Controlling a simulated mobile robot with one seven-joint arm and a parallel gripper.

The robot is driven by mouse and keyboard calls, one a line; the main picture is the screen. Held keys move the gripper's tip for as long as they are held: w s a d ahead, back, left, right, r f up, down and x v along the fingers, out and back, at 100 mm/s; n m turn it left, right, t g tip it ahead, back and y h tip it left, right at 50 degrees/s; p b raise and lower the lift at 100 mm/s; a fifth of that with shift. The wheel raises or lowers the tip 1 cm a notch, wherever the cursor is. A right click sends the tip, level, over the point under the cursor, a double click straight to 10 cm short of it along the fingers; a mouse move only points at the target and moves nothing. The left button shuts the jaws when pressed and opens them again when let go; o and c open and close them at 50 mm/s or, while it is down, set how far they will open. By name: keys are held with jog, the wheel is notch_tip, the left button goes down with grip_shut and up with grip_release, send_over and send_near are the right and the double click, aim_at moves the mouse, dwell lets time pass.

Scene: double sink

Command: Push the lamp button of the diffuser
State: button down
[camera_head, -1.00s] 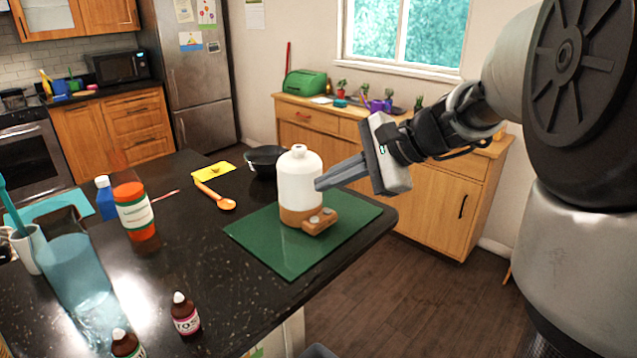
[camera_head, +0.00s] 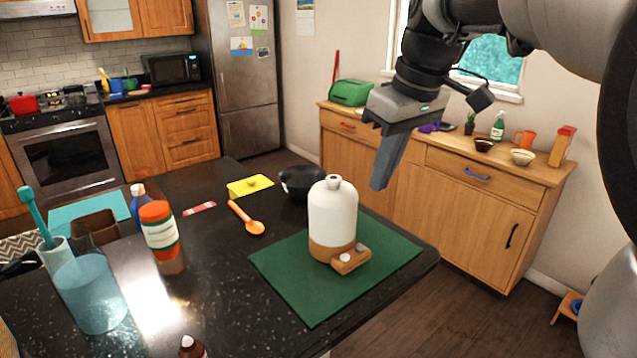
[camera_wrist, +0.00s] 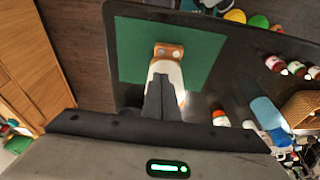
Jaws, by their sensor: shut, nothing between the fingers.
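The diffuser (camera_head: 333,215) stands upright on a green mat (camera_head: 290,282) on the dark counter. It has a white bottle body and a brown base. A small brown panel (camera_head: 351,260) juts from the base at its front right, with two round buttons on top. I cannot tell which button is the lamp's. My gripper (camera_head: 380,186) is shut and empty, pointing down, to the right of the diffuser and apart from it. In the wrist view, the shut fingers (camera_wrist: 161,82) partly cover the white body, and the brown panel (camera_wrist: 168,51) shows beyond them.
A black bowl (camera_head: 301,182) is behind the diffuser. An orange spoon (camera_head: 247,218), a yellow lidded item (camera_head: 250,186) and an orange-capped bottle (camera_head: 159,229) stand or lie to its left. A blue pitcher (camera_head: 92,295) is at the front left. The counter's right edge is close to the mat.

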jog(key=b, duration=0.2)
send_over(359, 247)
jog(key=f, duration=1.2)
jog(key=shift+s+d+f, duration=0.15)
jog(key=shift+s+d, duration=0.15)
jog(key=shift+f, duration=0.7)
jog(key=shift+f, duration=0.1)
